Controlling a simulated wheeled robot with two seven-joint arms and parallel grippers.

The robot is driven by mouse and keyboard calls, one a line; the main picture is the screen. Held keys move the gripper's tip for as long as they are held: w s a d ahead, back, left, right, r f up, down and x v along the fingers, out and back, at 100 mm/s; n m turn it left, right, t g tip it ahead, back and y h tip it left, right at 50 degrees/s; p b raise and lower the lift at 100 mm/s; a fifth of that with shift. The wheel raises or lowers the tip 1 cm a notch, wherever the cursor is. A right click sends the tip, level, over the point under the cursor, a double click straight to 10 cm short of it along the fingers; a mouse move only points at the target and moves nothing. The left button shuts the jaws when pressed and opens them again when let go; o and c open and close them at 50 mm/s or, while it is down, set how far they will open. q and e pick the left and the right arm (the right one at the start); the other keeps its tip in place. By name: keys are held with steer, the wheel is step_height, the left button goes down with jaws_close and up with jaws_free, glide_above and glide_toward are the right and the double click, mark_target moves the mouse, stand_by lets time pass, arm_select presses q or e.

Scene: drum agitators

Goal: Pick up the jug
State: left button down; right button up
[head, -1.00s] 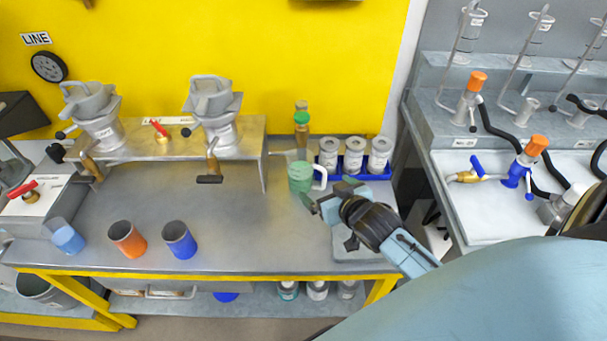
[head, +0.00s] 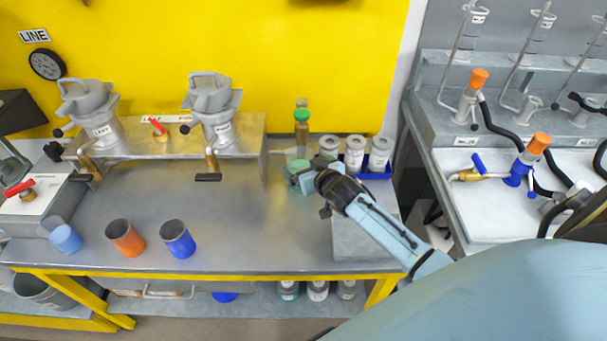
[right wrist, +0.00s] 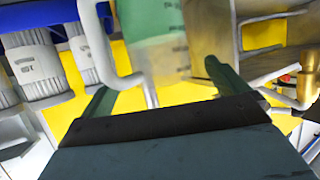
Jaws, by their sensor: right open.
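My right gripper (head: 308,181) is open and right at the jug's near side. In the wrist view its two green fingers (right wrist: 160,88) are spread, with nothing clamped between them. My left gripper is not in view.
A blue rack (head: 375,175) with several grey labelled canisters stands just right of the jug. Orange (head: 127,240) and blue (head: 179,240) cups stand at the bench's front left. The middle of the bench is clear.

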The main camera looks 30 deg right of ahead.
steer(key=shift+x, duration=1.05)
steer(key=c, duration=1.8)
steer(key=shift+c, duration=0.8)
steer(key=shift+r, duration=0.15)
